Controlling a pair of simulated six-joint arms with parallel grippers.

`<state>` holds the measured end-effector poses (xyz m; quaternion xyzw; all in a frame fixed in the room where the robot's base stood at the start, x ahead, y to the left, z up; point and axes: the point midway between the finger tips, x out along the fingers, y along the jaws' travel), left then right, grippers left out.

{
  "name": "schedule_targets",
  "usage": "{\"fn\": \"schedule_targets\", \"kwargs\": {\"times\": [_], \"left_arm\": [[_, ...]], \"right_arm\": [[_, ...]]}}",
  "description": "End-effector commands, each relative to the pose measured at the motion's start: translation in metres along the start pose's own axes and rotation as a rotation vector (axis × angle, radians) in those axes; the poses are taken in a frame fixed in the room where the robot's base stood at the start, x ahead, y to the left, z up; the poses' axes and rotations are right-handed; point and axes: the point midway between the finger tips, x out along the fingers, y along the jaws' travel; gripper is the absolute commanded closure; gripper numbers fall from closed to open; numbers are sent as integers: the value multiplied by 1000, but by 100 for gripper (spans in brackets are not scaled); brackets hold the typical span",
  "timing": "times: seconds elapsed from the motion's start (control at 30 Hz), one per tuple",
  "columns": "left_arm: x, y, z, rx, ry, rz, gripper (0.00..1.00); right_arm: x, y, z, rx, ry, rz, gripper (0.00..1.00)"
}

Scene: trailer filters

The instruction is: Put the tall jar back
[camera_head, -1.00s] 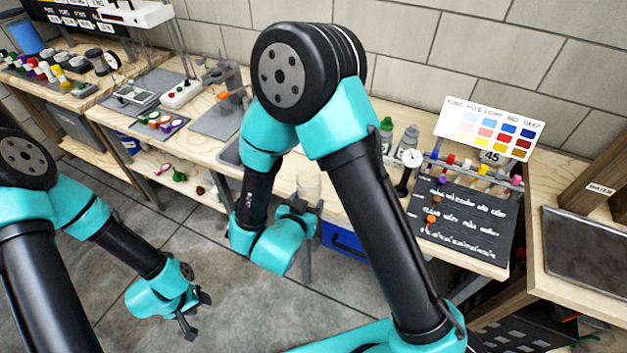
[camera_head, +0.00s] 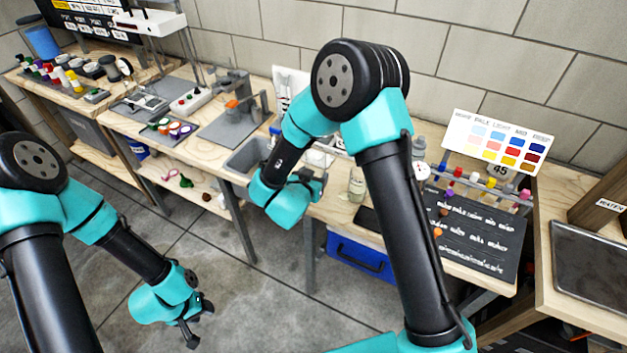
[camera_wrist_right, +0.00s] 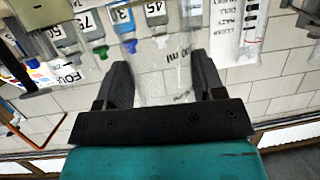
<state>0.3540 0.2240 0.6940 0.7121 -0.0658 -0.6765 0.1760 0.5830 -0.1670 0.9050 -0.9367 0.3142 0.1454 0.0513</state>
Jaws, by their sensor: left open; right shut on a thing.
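My right gripper (camera_wrist_right: 165,85) is shut on a clear jar (camera_wrist_right: 168,62) with printed markings ending in "ml". The jar shows between the two dark fingers in the right wrist view. In the head view my right gripper (camera_head: 312,184) is above the front of the bench, and the held jar is hard to make out there. My left gripper (camera_head: 196,328) is open and empty, low over the floor at the lower left.
A small glass jar (camera_head: 357,187) stands on the bench right of my right gripper. Numbered bottles (camera_wrist_right: 108,25) show in the wrist view. A black board (camera_head: 470,232), colour chart (camera_head: 497,140) and grey sink (camera_head: 246,157) are nearby. A blue crate (camera_head: 358,256) is below.

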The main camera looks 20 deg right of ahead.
Motion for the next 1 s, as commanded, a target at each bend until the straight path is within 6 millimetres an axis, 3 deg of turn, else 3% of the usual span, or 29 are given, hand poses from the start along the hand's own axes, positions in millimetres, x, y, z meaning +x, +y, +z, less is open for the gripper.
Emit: {"fn": "schedule_targets", "kwargs": {"times": [0.53,0.8,1.0], "left_arm": [[0,0,0,0,0,0,57],[0,0,0,0,0,0,57],[0,0,0,0,0,0,57]], "right_arm": [[17,-7,-4,2,1,1,78],[27,-6,28,-3,-1,0,78],[28,-7,30,0,1,0,78]]}}
